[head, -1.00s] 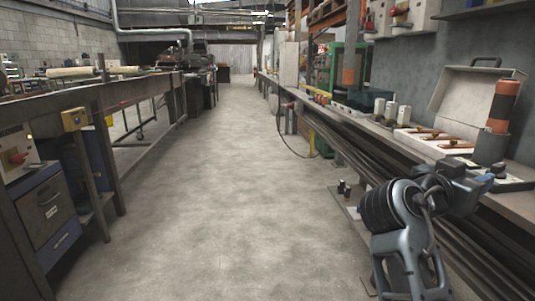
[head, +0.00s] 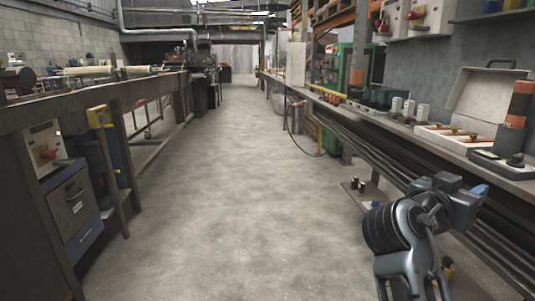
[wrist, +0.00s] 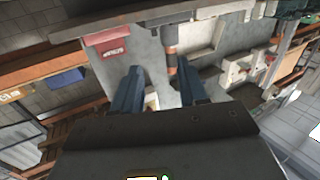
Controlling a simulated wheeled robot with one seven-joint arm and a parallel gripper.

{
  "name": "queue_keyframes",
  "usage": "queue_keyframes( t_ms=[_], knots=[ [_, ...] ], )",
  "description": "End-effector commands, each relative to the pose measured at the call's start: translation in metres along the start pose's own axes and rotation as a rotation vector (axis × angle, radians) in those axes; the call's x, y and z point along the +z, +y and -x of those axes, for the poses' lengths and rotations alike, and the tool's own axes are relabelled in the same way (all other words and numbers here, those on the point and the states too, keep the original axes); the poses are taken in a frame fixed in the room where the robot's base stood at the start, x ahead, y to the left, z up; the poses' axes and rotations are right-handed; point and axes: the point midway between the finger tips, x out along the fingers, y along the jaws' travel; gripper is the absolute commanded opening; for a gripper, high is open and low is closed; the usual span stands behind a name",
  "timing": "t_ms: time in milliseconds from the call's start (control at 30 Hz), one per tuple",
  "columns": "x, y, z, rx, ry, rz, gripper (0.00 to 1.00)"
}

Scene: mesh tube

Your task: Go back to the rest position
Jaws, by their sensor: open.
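My gripper (wrist: 160,88) is open and empty in the wrist view, with its two dark blue fingers apart. In the head view my folded arm is at the lower right, with its end in front of the right bench; the fingertips are hard to make out there. The orange and black tube (head: 519,103) stands upright on the bench in a dark base (head: 500,162). It also shows in the wrist view (wrist: 171,48), beyond the fingers and apart from them.
The right bench (head: 400,138) carries an open white case (head: 492,98) and several white canisters. A long workbench (head: 90,108) with a cabinet (head: 72,205) runs along the left. The concrete aisle (head: 215,190) between them is clear. Small dark items stand low beside the right bench.

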Motion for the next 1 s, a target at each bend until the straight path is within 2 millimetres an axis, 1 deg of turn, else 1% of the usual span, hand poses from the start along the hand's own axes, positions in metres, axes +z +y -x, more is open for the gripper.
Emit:
queue_keyframes(
  t_ms=[267, 433, 533, 600, 667, 700, 767, 800, 867, 900, 967, 1000],
  knots=[
    [0.044, 0.002, 0.009, -0.113, -0.01, 0.09, 0.43],
    [0.083, 0.006, 0.022, -0.223, -0.021, 0.164, 0.43],
    [0.116, 0.014, 0.036, -0.313, -0.033, 0.22, 0.43],
    [0.141, 0.022, 0.05, -0.391, -0.042, 0.261, 0.43],
    [0.163, 0.03, 0.064, -0.459, -0.052, 0.293, 0.43],
    [0.176, 0.036, 0.073, -0.504, -0.058, 0.31, 0.43],
    [0.194, 0.046, 0.089, -0.571, -0.068, 0.332, 0.43],
    [0.206, 0.054, 0.1, -0.613, -0.074, 0.345, 0.43],
    [0.221, 0.067, 0.116, -0.675, -0.084, 0.36, 0.43],
    [0.23, 0.075, 0.128, -0.716, -0.091, 0.365, 0.43],
    [0.242, 0.089, 0.145, -0.773, -0.102, 0.372, 0.43],
    [0.249, 0.099, 0.157, -0.81, -0.108, 0.374, 0.43]
  ],
)
